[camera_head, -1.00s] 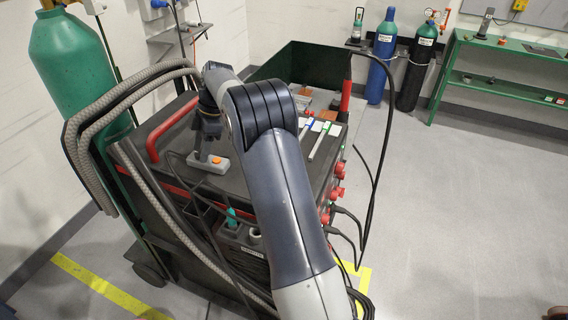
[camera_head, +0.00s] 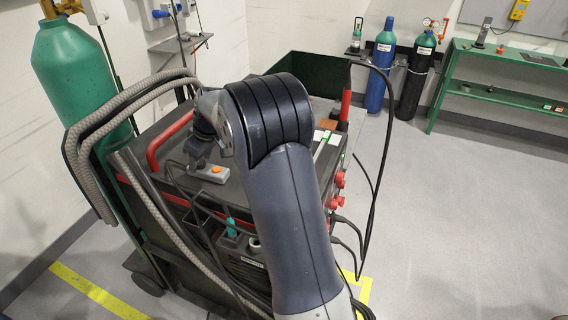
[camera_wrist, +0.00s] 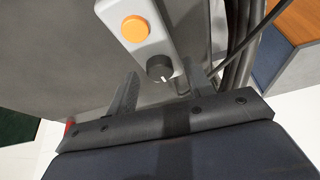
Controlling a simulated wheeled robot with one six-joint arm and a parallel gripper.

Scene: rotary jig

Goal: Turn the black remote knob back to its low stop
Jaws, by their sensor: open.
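The grey remote (camera_head: 208,173) lies on the black top of the welding machine. In the wrist view the remote (camera_wrist: 150,45) carries an orange button (camera_wrist: 134,29) and a black knob (camera_wrist: 160,68) with a white mark that points down in the picture. My gripper (camera_wrist: 162,75) is open, one finger on each side of the knob, with visible gaps. I cannot tell how deep the fingertips reach. In the head view my gripper (camera_head: 197,155) is over the knob end of the remote and hides the knob.
A red handle (camera_head: 168,140) rises from the machine (camera_head: 150,168) left of the remote. Thick hoses (camera_head: 85,165) and a green cylinder (camera_head: 75,75) stand further left. A dark cable runs close beside the remote in the wrist view. My arm hides much of the machine top.

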